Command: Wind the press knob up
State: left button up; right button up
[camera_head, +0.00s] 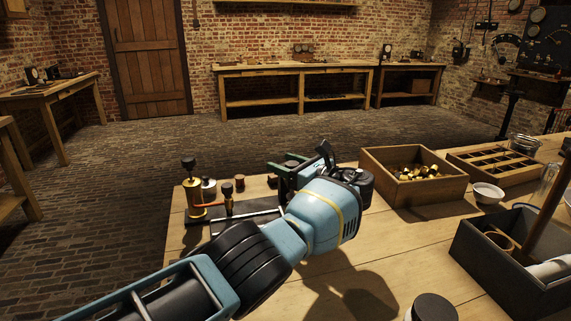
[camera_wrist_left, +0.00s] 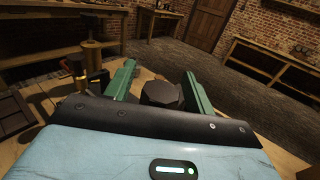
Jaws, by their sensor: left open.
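My left gripper (camera_head: 284,168) reaches over the workbench from the left, with its green fingers pointing away. In the head view I cannot make out the knob clearly behind the gripper. My right gripper is not in view.
A brass device with a dark top (camera_head: 194,200) stands left of the gripper; it also shows in the left wrist view (camera_wrist_left: 92,58). A wooden box (camera_head: 392,196) of brass parts, a divided tray (camera_head: 476,171), a white bowl (camera_head: 487,193) and a dark crate (camera_head: 478,262) stand right.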

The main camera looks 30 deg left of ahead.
pick_arm(q)
jog(key=s+d+b, duration=0.1)
jog(key=d, duration=0.6)
jog(key=shift+d, duration=0.3)
